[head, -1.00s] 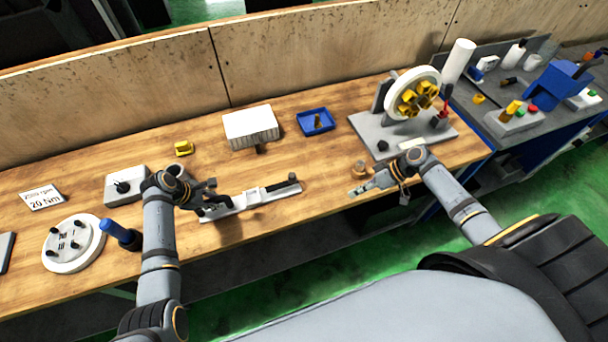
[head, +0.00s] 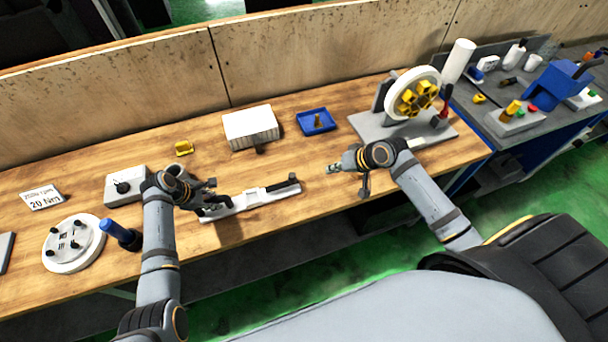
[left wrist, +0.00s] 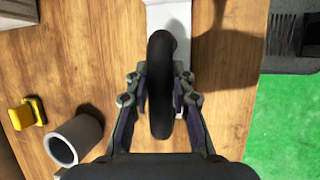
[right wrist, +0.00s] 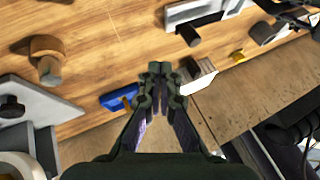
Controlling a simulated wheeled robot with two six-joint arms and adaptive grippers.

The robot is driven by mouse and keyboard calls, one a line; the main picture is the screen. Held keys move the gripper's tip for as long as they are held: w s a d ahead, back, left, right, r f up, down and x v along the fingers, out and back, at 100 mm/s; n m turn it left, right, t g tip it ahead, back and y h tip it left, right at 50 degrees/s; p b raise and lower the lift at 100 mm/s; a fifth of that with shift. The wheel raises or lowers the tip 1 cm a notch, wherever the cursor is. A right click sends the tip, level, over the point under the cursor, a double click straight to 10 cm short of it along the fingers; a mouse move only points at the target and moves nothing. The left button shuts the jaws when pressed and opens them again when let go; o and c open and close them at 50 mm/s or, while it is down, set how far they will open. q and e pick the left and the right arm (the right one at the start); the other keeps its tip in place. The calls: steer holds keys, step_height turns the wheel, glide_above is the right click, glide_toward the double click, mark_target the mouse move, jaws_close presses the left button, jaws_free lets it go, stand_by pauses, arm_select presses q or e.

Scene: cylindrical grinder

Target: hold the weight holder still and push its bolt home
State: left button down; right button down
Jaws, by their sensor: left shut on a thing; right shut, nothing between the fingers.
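The weight holder (head: 255,201) is a long pale grey piece lying on the wooden bench. My left gripper (head: 213,199) is at its left end, shut on its black curved handle (left wrist: 161,85). A short dark cylinder (head: 293,178), apparently the bolt, is at the holder's right end. A dark cylinder end (right wrist: 188,35) shows on the holder (right wrist: 178,12) in the right wrist view. My right gripper (head: 333,168) is shut and empty, to the right of the holder and apart from it. Whether the bolt is fully seated cannot be told.
A brown knob-like piece (right wrist: 46,48) stands on the bench near my right gripper. A blue tray (head: 328,113) and a white box (head: 250,124) lie behind. The wheel on a grey base (head: 368,127) stands at right. A round white plate (head: 62,262) is at left.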

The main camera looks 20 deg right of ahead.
mark_target(291, 191)
steer(key=x, duration=0.8)
steer(key=shift+w+a+f, duration=0.1)
steer(key=shift+a+f, duration=0.05)
steer(key=shift+f, duration=0.05)
steer(key=a, duration=0.1)
steer(key=w+a, duration=0.1)
steer(key=a, duration=0.1)
steer(key=shift+w+a+f, duration=0.1)
steer(key=shift+w+f, duration=0.05)
steer(key=shift+f, duration=0.25)
steer(key=shift+w+a, duration=0.1)
steer(key=shift+a, duration=0.35)
steer(key=a, duration=0.5)
steer(key=shift+a, duration=0.15)
